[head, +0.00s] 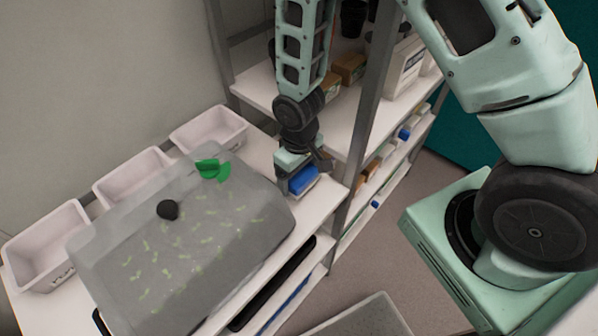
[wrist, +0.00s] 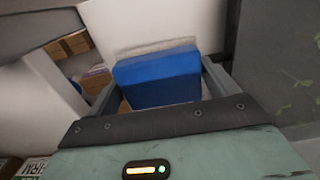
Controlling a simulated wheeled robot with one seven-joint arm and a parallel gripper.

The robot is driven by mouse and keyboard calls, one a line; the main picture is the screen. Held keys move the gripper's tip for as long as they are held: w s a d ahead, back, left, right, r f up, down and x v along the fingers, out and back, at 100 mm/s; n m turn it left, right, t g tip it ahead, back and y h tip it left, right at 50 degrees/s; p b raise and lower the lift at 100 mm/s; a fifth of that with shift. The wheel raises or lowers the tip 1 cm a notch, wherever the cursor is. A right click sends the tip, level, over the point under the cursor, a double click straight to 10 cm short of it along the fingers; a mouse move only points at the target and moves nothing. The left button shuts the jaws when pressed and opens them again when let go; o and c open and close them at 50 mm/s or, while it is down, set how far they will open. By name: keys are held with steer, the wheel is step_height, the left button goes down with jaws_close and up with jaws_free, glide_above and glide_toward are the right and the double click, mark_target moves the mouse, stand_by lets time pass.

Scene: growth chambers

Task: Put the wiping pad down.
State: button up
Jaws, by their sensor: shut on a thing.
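The blue wiping pad (head: 303,180) is between the fingers of my gripper (head: 299,178) at the right end of the white bench, beside the grey translucent dome. In the wrist view the blue pad (wrist: 158,78) sits between the two fingers of my gripper (wrist: 160,82), with a pale layer along its far edge. My gripper is shut on it. The pad is at or just above the white surface; I cannot tell whether it touches.
The grey translucent dome (head: 120,255), with a black knob and green leaves, covers much of the bench. Several white bins (head: 45,245) line the back. A shelf post (head: 362,120) stands close right of my gripper. The bench front edge is near; little clear surface (head: 318,205) surrounds the pad.

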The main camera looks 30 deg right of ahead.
mark_target(299, 173)
steer(key=o, duration=0.9)
steer(key=shift+r, duration=0.15)
steer(key=shift+r+p, duration=0.35)
step_height(299, 173, up, 12)
steer(key=b, duration=0.1)
steer(key=s+a+r+n, duration=0.1)
steer(key=s+a+r, duration=0.1)
steer(key=s, duration=0.3)
steer(key=s+a+r+n, duration=0.1)
steer(key=s+a+r, duration=0.1)
steer(key=s+r, duration=0.3)
steer(key=s+a+r+n, duration=0.1)
steer(key=s+a+r, duration=0.1)
steer(key=s+r, duration=0.2)
steer(key=shift+s+a+y, duration=0.15)
steer(key=shift+s+y, duration=0.15)
steer(key=shift+s, duration=1.2)
